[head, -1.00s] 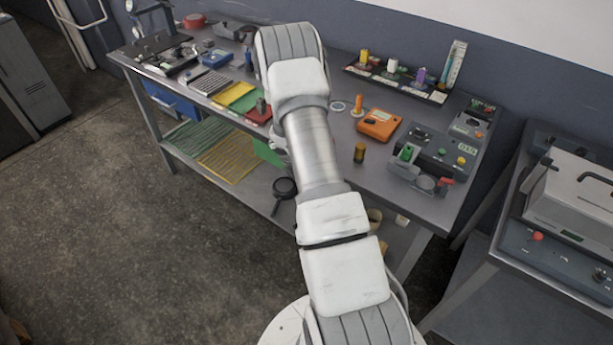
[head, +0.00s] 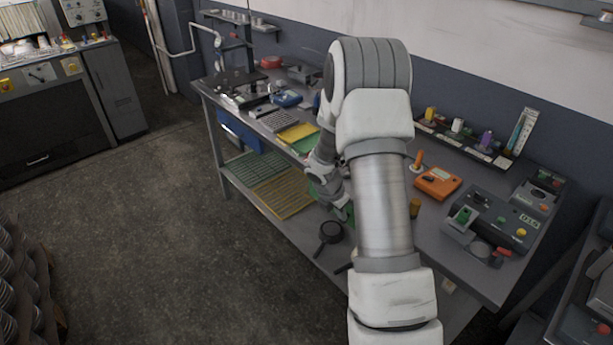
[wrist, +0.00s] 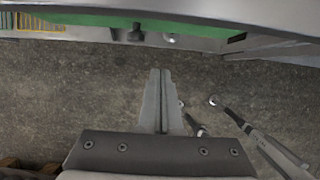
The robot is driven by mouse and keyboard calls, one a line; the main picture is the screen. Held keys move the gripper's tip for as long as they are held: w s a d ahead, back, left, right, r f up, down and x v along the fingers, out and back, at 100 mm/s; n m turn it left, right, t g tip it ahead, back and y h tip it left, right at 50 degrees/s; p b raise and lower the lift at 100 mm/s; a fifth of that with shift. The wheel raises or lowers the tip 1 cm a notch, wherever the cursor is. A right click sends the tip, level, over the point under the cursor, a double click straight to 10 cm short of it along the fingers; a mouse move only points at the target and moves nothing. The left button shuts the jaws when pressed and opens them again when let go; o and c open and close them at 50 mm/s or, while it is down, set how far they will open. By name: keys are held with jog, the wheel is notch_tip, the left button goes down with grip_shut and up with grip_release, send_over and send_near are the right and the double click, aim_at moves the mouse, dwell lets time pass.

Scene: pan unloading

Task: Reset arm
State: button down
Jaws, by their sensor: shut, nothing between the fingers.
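My gripper (wrist: 160,75) is shut and empty in the wrist view. Its two fingers lie together over the bare concrete floor, apart from any object. In the head view my arm rises through the middle right of the picture, bends at the top and folds down in front of the workbench (head: 355,272). The fingertips cannot be made out there behind the arm. A small black pan (head: 330,233) sits on the bench's lower shelf, left of the arm.
An orange box (head: 438,183) and a grey control unit (head: 492,222) stand on the bench right of the arm. Yellow and green mats (head: 285,193) lie on the lower shelf. Stacked dark trays (head: 22,290) stand at lower left. The floor (head: 160,220) between is clear.

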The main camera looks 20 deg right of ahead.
jog(key=s+a+r+m+t, duration=0.1)
jog(key=s+a+r+m, duration=0.15)
jog(key=r, duration=0.45)
jog(key=s+a+r+m, duration=0.2)
jog(key=a+r+m, duration=0.15)
jog(key=r, duration=0.35)
jog(key=s+a+r+m+t, duration=0.1)
jog(key=s+a+r+m, duration=0.1)
jog(key=r+m, duration=0.35)
jog(key=s+a+r+m+t+y, duration=0.1)
jog(key=s+a+r+m+y, duration=0.1)
jog(key=s+a+r+m, duration=0.3)
jog(key=s+a+r+m+t+y, duration=0.1)
jog(key=s+a+r+m, duration=0.4)
jog(key=s, duration=0.8)
jog(key=a+r+y, duration=0.1)
jog(key=a+r, duration=0.1)
jog(key=shift+a, duration=0.4)
jog(key=shift+s+d, duration=0.1)
